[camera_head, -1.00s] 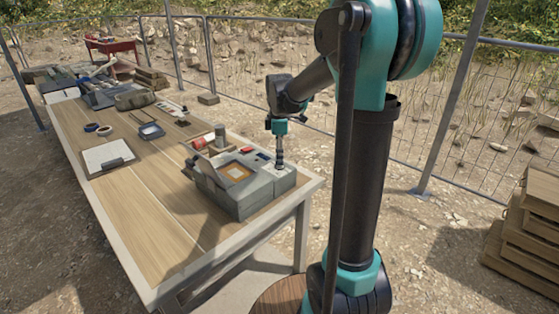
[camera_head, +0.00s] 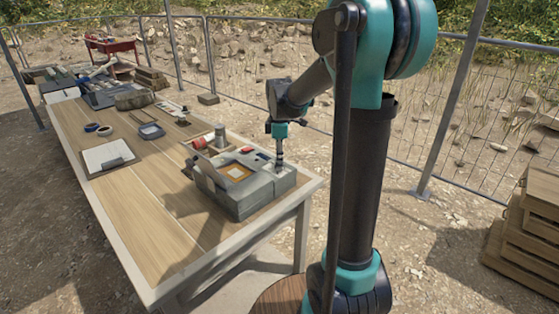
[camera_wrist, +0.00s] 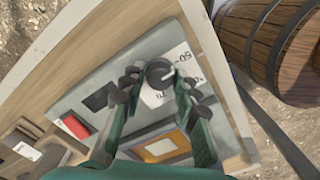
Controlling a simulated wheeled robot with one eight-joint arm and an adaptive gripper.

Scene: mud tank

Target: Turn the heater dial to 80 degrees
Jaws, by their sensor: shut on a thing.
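The heater dial (camera_wrist: 158,74) is a dark round knob on a grey box, the heater (camera_head: 247,205), at the near right end of the table. Beside the dial, a white scale plate (camera_wrist: 182,75) shows "50" and other marks that I cannot read. My gripper (camera_wrist: 158,88) is shut on the dial, with one finger on each side of it in the wrist view. In the head view my gripper (camera_head: 280,160) points down onto the heater's right part, where the dial itself is hidden. The dial's exact setting is too small to tell.
The heater has an orange-framed window (camera_wrist: 162,147) and a red switch (camera_wrist: 75,125). A clipboard (camera_head: 108,155), tape rolls (camera_head: 98,129) and a small tray lie further along the table (camera_head: 150,215). A wooden barrel (camera_wrist: 270,45) stands beyond the table edge.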

